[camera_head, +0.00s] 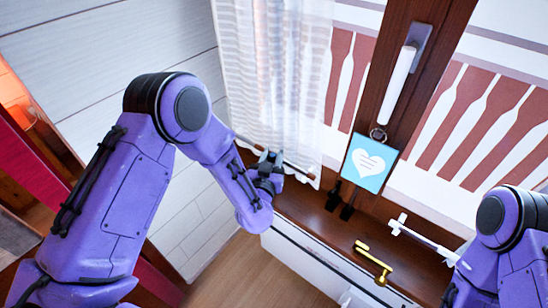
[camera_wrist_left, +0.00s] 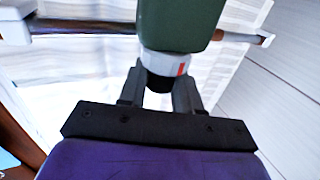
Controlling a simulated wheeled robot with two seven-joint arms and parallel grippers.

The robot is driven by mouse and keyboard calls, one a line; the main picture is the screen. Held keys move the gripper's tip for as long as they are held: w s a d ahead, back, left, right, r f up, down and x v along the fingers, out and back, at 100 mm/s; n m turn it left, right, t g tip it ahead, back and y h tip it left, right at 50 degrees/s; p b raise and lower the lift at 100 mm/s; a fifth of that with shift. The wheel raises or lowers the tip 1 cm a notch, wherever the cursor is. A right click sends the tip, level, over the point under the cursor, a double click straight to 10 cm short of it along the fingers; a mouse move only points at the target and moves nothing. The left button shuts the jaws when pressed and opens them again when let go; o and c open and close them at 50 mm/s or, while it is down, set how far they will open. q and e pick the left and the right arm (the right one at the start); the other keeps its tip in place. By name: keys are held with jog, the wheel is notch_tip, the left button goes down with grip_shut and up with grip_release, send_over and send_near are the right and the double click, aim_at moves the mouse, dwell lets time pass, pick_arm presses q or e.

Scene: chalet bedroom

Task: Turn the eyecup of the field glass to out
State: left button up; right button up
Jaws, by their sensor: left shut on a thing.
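The field glass (camera_wrist_left: 180,22) shows in the left wrist view as a dark green body at the top centre, cut off by the frame's edge. Below it is a pale ring (camera_wrist_left: 163,64) with a red mark on its right part. The black eyecup (camera_wrist_left: 158,81) sits under the ring, between the fingers of my left gripper (camera_wrist_left: 159,90). The gripper is shut on the eyecup. In the head view my left gripper (camera_head: 268,168) is over the sill by the curtain, and the field glass cannot be made out there. My right gripper is not visible.
A brown bar (camera_wrist_left: 85,26) passes behind the field glass. A sheer curtain (camera_head: 275,80) hangs close behind my left gripper.

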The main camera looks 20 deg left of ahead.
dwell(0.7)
pick_arm(q)
jog(key=o, duration=0.9)
jog(key=shift+s, duration=0.2)
jog(key=s+b, duration=0.1)
jog(key=s, duration=0.2)
jog(key=s+b, duration=0.1)
jog(key=s, duration=0.2)
jog(key=s+b, duration=0.1)
jog(key=s, duration=0.3)
jog(key=shift+d, duration=0.4)
jog(key=shift+o, duration=0.4)
